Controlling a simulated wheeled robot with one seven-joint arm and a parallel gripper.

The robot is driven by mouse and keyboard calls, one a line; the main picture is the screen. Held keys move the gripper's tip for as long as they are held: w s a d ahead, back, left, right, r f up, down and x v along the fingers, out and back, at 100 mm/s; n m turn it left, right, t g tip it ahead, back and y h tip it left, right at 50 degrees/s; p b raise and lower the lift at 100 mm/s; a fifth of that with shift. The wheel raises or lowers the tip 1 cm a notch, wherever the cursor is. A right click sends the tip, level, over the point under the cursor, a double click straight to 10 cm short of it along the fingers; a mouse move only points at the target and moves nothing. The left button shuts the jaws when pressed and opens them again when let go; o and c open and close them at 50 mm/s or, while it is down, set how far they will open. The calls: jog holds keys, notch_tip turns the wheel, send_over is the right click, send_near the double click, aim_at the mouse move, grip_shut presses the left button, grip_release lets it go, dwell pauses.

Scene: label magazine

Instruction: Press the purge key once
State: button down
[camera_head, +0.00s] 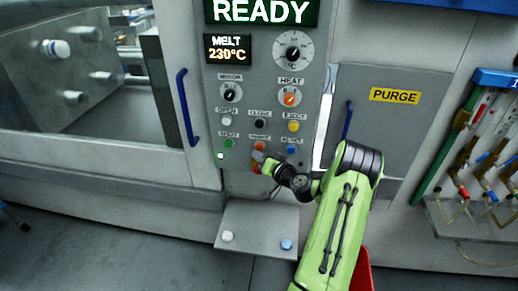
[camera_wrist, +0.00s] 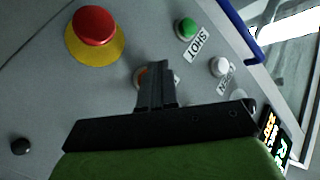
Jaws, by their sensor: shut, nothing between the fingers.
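The orange purge key (camera_head: 259,146) sits in the bottom row of the control panel, under a small label, between the green and blue keys. In the wrist view the orange key (camera_wrist: 141,73) is mostly hidden behind my fingers. My gripper (camera_head: 266,164) is at the panel, just below the key in the head view. In the wrist view my gripper (camera_wrist: 156,68) has its fingers together and empty, with the tips over the key. I cannot tell whether they touch it.
A red mushroom button on a yellow base (camera_wrist: 95,30) is close beside the fingers. A green SHOT key (camera_wrist: 186,29) and a white OPEN key (camera_wrist: 220,66) are near. The blue key (camera_head: 291,149) lies right of the orange one. A PURGE-labelled door (camera_head: 385,130) stands at right.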

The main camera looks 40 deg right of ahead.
jog(key=shift+w+d, duration=0.25)
jog(key=shift+d, duration=0.1)
jog(key=shift+w+d+b, duration=0.25)
jog(key=shift+d+b, duration=0.1)
dwell(0.7)
dwell(0.4)
jog(key=shift+s+a+b, duration=0.55)
jog(key=shift+a+b, duration=0.15)
jog(key=shift+b, duration=0.05)
jog(key=s+a+b, duration=0.1)
jog(key=a+b, duration=0.1)
jog(key=s+a+b, duration=0.2)
